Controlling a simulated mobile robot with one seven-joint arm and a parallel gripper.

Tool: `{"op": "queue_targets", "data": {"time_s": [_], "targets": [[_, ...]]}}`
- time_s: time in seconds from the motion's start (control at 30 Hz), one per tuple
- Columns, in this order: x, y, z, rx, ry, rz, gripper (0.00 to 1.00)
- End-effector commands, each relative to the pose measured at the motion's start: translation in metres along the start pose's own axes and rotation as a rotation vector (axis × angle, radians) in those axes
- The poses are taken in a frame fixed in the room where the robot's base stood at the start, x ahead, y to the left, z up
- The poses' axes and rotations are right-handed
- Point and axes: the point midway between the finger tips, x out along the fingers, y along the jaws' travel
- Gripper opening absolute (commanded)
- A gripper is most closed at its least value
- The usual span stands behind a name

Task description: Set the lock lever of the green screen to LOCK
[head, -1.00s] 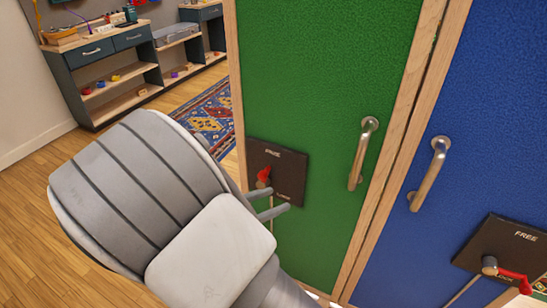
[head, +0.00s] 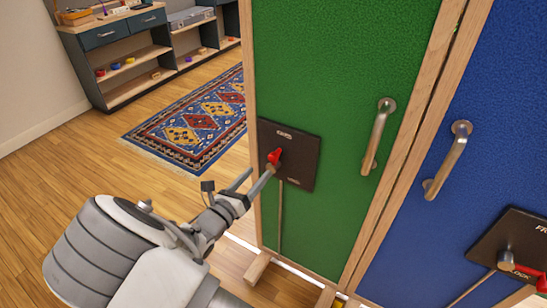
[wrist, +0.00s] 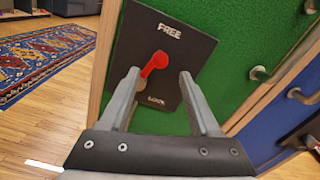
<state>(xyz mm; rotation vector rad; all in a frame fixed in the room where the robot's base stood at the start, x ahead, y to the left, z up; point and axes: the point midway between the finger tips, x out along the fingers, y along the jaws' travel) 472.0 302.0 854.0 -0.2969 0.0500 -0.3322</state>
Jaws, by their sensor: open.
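The green screen (head: 335,75) stands upright and carries a dark plate (head: 305,165) at its left. In the wrist view the plate (wrist: 190,55) reads FREE at the top and LOCK at the bottom. Its red lock lever (head: 274,156) shows there too (wrist: 155,63), tilted up and right from its pivot toward FREE. My gripper (head: 256,174) is open in front of the plate. In the wrist view its two fingertips (wrist: 159,74) appear on either side of the lever, with nothing held. I cannot tell whether a finger touches the lever.
The green screen's metal handle (head: 378,136) is right of the plate. A blue screen (head: 500,110) adjoins on the right, with its own handle (head: 447,160), plate and red lever (head: 525,270). A patterned rug (head: 195,125) and shelves (head: 130,65) lie behind left. Open wooden floor is at left.

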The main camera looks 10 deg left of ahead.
Motion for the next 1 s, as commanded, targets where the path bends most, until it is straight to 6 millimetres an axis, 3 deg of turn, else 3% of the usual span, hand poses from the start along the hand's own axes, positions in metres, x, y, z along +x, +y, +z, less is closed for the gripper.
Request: {"op": "queue_targets", "data": {"time_s": [0.2,0.4,0.6,0.87,1.0], "targets": [[0.049,-0.001,-0.002,0.001,-0.001,-0.003,0.63],[0.081,-0.001,-0.002,0.001,0.001,-0.002,0.63],[0.094,-0.001,0.0,0.001,0.0,-0.001,0.63],[0.095,-0.001,0.0,0.001,0.0,0.0,0.63],[0.095,-0.001,0.0,0.001,0.0,-0.001,0.42]]}}
